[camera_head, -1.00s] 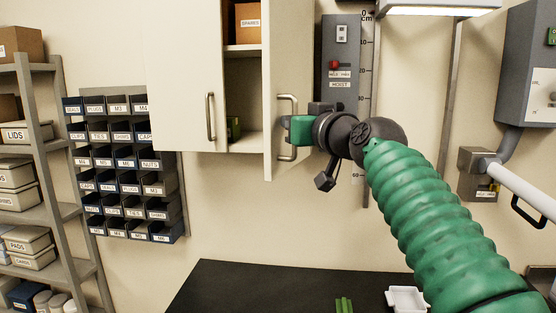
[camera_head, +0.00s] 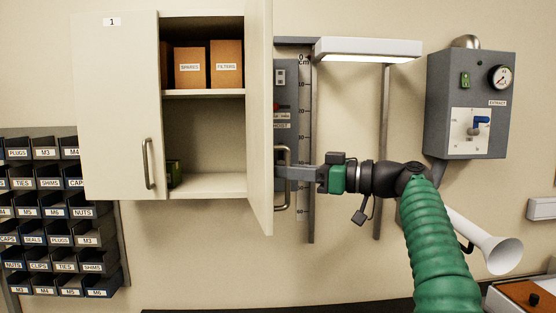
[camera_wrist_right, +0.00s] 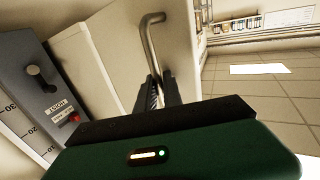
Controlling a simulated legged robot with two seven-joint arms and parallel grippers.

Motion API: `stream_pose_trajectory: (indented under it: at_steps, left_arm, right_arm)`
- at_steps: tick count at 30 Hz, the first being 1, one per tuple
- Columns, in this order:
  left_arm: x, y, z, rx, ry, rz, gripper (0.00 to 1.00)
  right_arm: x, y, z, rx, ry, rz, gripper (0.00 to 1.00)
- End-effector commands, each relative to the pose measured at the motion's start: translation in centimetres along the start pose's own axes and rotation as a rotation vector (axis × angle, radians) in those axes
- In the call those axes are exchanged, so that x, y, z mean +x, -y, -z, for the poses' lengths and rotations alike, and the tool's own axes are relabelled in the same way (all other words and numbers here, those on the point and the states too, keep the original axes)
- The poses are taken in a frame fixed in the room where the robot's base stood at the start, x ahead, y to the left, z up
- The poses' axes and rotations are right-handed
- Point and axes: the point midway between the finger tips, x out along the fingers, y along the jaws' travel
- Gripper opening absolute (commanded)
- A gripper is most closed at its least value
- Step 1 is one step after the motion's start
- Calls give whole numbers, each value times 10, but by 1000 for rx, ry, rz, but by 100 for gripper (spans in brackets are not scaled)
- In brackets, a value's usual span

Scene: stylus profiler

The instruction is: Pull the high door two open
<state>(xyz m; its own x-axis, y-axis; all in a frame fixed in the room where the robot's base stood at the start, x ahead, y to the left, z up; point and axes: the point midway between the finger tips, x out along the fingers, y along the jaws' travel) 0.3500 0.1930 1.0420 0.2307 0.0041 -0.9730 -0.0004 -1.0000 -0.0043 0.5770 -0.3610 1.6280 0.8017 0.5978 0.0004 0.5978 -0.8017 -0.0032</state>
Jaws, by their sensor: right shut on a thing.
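The wall cabinet's right door (camera_head: 259,110) stands swung out, seen almost edge-on in the head view. The label of this door is not visible. Its bar handle (camera_head: 287,178) is on the side facing right. My right gripper (camera_head: 285,173) reaches in from the right and is shut on the handle. In the right wrist view the handle (camera_wrist_right: 151,45) runs down between the two fingers (camera_wrist_right: 157,92). The left door (camera_head: 120,110), labelled 1, is closed. My left gripper is not in view.
Boxes (camera_head: 193,67) stand on the cabinet's upper shelf. Right of the door are a grey hoist panel (camera_head: 281,97), a lamp (camera_head: 368,48), an extract control box (camera_head: 468,105) and a white funnel-shaped nozzle (camera_head: 500,255). Small-parts bins (camera_head: 60,215) hang at left.

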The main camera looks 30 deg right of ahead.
Motion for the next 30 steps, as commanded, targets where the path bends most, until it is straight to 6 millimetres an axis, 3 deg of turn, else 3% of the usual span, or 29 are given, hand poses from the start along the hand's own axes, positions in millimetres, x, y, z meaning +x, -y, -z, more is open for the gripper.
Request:
stream_pose_trajectory:
  at_steps: [15, 16, 20, 30]
  left_arm:
    - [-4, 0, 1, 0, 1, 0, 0]
    - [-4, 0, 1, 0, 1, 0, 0]
    - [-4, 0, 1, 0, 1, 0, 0]
    - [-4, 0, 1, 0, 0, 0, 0]
  right_arm:
    - [-6, -4, -2, 4, -2, 18, 0]
    - [-6, -4, -2, 4, -2, 18, 15]
    - [-6, -4, -2, 3, -3, 18, 32]
    - [-5, -2, 0, 1, -3, 18, 32]
